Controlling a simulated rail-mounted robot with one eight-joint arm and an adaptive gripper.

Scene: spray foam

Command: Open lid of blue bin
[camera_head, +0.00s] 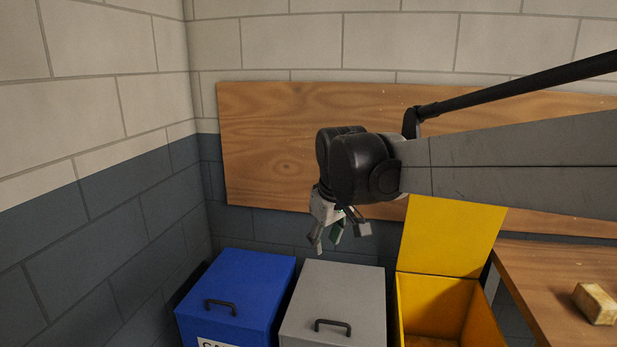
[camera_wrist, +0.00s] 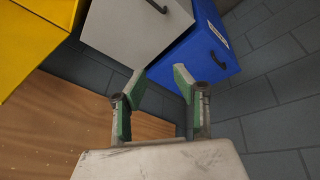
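The blue bin (camera_head: 238,293) stands in the corner at the left in the head view, its lid shut, with a dark handle (camera_head: 220,305) near the lid's front edge. In the wrist view the blue bin (camera_wrist: 203,45) is at the upper right, with its handle (camera_wrist: 218,62) at its right side. My gripper (camera_head: 335,240) hangs fingers down above the back of the grey bin, to the right of the blue bin and apart from it. In the wrist view my gripper (camera_wrist: 158,75) shows two green-padded fingers spread apart with nothing between them.
The grey bin (camera_head: 334,288) with a shut lid stands right beside the blue bin. The yellow bin (camera_head: 452,235) stands open with its lid raised. A wooden table (camera_head: 540,275) at the right carries a yellowish block (camera_head: 594,303). A wooden board (camera_head: 265,140) is on the back wall.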

